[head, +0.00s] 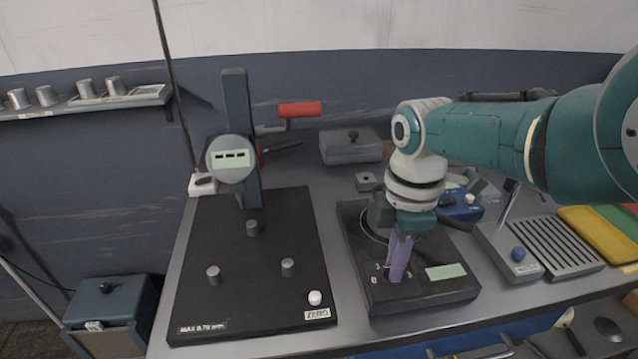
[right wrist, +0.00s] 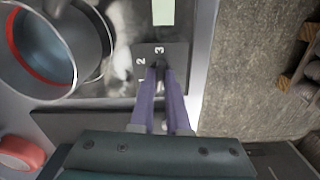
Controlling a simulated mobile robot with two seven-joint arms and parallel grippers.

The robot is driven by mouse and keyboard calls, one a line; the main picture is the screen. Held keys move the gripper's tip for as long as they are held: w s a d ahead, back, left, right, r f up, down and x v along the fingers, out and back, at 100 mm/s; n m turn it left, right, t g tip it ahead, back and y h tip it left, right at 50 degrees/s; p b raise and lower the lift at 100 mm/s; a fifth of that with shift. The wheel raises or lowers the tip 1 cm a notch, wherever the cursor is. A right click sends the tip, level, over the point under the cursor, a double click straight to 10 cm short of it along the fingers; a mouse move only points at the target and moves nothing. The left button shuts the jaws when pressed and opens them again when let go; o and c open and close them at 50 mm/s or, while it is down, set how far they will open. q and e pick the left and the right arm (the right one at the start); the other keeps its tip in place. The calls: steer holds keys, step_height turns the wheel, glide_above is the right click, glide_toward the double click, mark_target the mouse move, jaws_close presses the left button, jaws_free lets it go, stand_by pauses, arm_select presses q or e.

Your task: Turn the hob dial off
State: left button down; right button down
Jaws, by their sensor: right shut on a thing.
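The black hob (head: 440,292) stands on the bench right of centre in the head view, with a pale green label on top. My right gripper (head: 396,280) points down at its front, purple fingers close together over the number scale. In the right wrist view, the fingertips (right wrist: 160,70) are shut on the hob dial beside the marks 1, 2 and 3. The dial is mostly hidden between the fingers, so its pointing direction cannot be told. My left gripper is not in view.
A black gauge stand (head: 250,290) is left of the hob. A grey ribbed device (head: 555,245) is on the right. The bench's front edge is near.

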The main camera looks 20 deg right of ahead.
steer(key=shift+n, duration=0.7)
steer(key=shift+r, duration=0.1)
steer(key=c, duration=0.9)
jaws_free()
step_height(320, 180, up, 10)
steer(key=p, duration=0.6)
steer(key=shift+p, duration=0.35)
steer(key=shift+s, duration=0.1)
